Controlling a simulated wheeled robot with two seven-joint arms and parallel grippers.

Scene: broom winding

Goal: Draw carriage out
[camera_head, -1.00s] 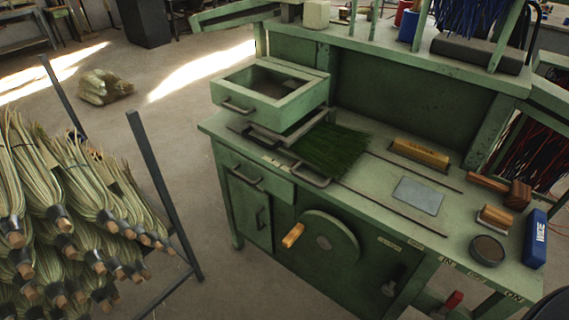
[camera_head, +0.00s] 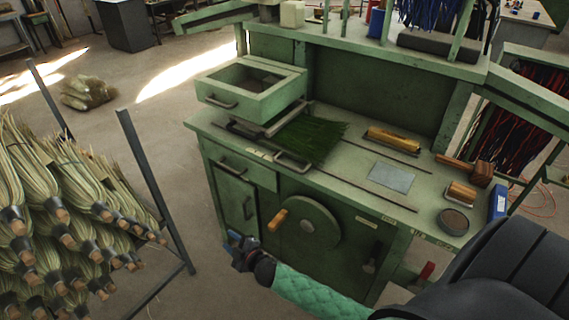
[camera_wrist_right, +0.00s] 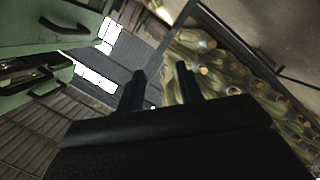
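The green workbench (camera_head: 410,205) carries a low carriage with a metal pull handle (camera_head: 292,161) at the front edge of its top. A bundle of dark green bristles (camera_head: 312,138) lies just behind that handle, between long thin rails (camera_head: 370,187). My right gripper (camera_head: 234,239) is in front of the bench, low and left of the crank wheel (camera_head: 300,228), apart from the handle. In the right wrist view its two fingers (camera_wrist_right: 162,88) stand apart with nothing between them. My left gripper is not in view.
An open green box drawer (camera_head: 250,92) stands above the bench's left end. A wooden crank grip (camera_head: 277,219) juts from the wheel near my right gripper. A rack of brooms (camera_head: 60,225) with a dark post (camera_head: 155,190) stands left. Floor between them is clear.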

